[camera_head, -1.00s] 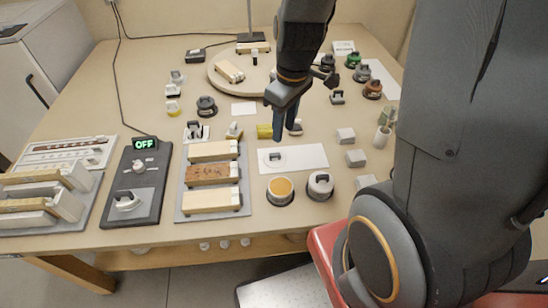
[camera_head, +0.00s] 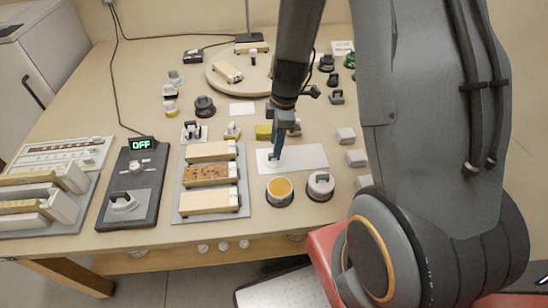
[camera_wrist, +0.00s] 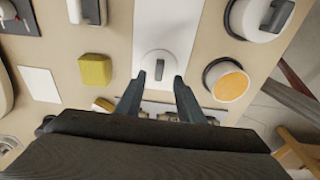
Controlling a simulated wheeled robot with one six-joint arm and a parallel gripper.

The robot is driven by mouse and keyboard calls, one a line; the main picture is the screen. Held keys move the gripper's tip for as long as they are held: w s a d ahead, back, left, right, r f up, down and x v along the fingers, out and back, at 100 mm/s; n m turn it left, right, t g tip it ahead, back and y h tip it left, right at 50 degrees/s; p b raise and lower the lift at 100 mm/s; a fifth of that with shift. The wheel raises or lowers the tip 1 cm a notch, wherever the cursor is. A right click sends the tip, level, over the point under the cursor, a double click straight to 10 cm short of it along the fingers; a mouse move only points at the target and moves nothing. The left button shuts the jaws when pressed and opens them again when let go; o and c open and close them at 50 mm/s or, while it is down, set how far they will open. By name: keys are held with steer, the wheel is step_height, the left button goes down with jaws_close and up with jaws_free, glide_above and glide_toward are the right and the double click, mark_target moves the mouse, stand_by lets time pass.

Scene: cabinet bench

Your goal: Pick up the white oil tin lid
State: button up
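A round white lid with a dark grey grip on top lies on the white mat (camera_head: 305,156); I take it for the oil tin lid (camera_wrist: 157,80). In the wrist view it sits just ahead of and between my fingertips. My gripper (camera_wrist: 160,88) is open and empty, with a finger to either side of the lid's grip. In the head view my gripper (camera_head: 278,151) points down over the lid and hides much of it. An open tin with orange contents (camera_head: 280,190) stands in front of the mat.
A white tin with its lid on (camera_head: 320,184) stands right of the open tin. A yellow block (camera_head: 264,132) is behind the mat. Grey-white blocks (camera_head: 356,158) are to the right. A tray of wooden-topped pieces (camera_head: 243,192) is on the left. The mat's right part is clear.

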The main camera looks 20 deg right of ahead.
steer(key=shift+w+a+f+p, duration=0.15)
steer(key=shift+f+p, duration=0.15)
steer(key=shift+f, duration=0.8)
steer(key=shift+s+a+f+p, duration=0.1)
steer(key=shift+f+p, duration=0.15)
steer(key=shift+f, duration=0.85)
jaws_close()
